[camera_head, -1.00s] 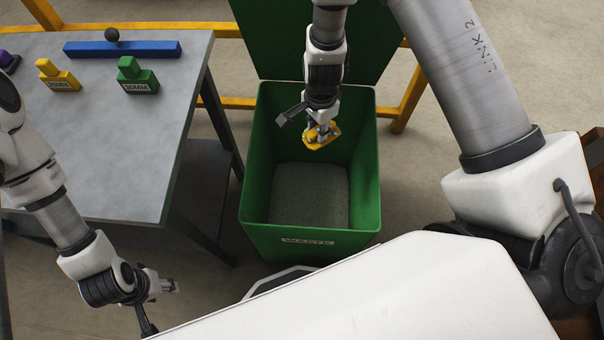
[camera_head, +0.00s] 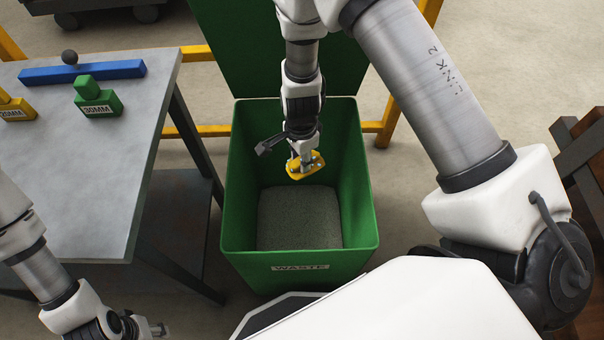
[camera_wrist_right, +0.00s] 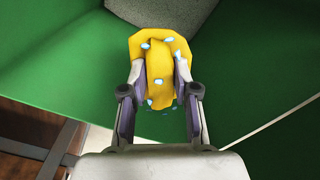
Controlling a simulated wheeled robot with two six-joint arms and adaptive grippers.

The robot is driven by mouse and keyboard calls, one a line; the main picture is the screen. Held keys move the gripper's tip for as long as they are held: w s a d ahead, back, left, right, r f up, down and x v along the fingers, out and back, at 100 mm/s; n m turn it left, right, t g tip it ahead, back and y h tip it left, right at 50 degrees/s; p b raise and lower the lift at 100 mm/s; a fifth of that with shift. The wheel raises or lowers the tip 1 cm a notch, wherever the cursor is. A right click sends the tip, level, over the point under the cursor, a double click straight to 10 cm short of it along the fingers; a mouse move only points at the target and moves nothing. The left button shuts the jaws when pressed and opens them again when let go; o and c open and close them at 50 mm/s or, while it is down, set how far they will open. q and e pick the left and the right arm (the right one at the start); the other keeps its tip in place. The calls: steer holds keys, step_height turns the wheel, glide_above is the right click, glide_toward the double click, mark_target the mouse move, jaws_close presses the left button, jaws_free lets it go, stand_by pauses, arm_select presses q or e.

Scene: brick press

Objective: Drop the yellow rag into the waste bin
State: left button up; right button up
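The yellow rag (camera_head: 305,168) is in my right gripper (camera_head: 302,160), which points down inside the opening of the green waste bin (camera_head: 297,268). In the right wrist view, the fingers of the right gripper (camera_wrist_right: 158,95) are closed on both sides of the rag (camera_wrist_right: 160,75), which has pale blue spots. The bin's green walls (camera_wrist_right: 60,60) surround it there. The rag hangs above the grey bin floor. My left gripper (camera_head: 155,328) is at the bottom left, partly cut off by the frame; its finger opening is too small to tell.
A grey table (camera_head: 110,190) stands left of the bin. It holds a blue bar (camera_head: 82,71), a green 30MM block (camera_head: 97,100) and a yellow block (camera_head: 15,108). The bin's raised lid (camera_head: 250,50) and a yellow rail (camera_head: 195,130) are behind.

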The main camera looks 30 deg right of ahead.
steer(key=o, duration=0.3)
step_height(320, 180, up, 12)
stand_by(0.4)
